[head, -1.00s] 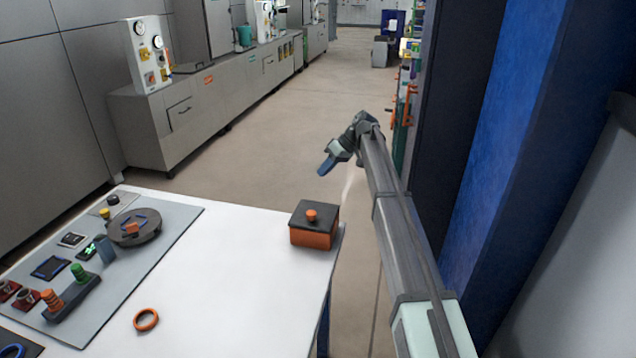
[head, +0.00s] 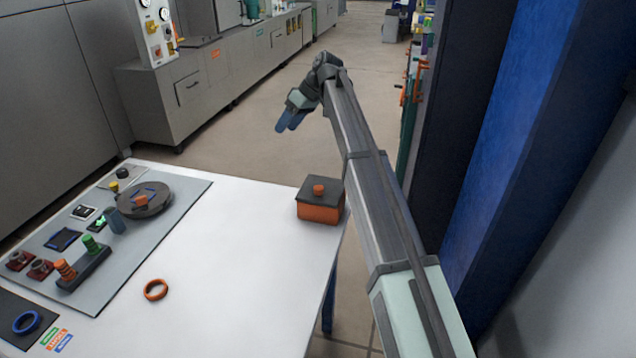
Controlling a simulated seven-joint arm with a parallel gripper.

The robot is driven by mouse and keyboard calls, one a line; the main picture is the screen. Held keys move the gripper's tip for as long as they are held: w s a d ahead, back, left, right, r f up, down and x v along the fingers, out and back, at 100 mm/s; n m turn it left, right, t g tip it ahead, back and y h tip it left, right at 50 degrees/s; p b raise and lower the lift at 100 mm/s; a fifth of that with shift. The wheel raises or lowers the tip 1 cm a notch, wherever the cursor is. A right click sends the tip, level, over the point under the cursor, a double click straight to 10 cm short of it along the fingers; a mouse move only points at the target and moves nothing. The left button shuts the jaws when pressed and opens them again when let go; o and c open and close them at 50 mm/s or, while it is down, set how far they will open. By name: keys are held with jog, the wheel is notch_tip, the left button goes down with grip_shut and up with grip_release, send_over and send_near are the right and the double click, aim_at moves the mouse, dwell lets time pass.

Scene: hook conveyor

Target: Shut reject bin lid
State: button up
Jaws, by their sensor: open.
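The reject bin (head: 320,213) is an orange box at the far right corner of the white table. Its dark lid (head: 322,191) with an orange knob (head: 319,190) lies flat over the top of the box and looks closed. My gripper (head: 285,127), with blue fingers, is in the air beyond the table's far edge, up and to the left of the bin in the picture. It is open and empty, apart from the bin. The gap between the fingers is small in this view.
The white table (head: 235,262) has bare room in its middle. An orange ring (head: 156,289) lies there. A grey panel (head: 165,232) at left carries a round turntable (head: 146,201), pegs and buttons. A blue ring (head: 26,322) lies at front left. A blue wall panel (head: 520,120) stands at right.

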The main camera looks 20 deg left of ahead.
jog(key=s+d+r+t+h, duration=0.1)
jog(key=s+d+r+h, duration=0.1)
jog(key=s, duration=0.5)
jog(key=h, duration=0.4)
send_near(318, 187)
jog(key=shift+t, duration=0.4)
jog(key=f, duration=0.8)
jog(key=shift+s+a+f, duration=0.2)
jog(key=shift+s+f, duration=0.1)
grip_shut()
jog(key=shift+n, duration=0.3)
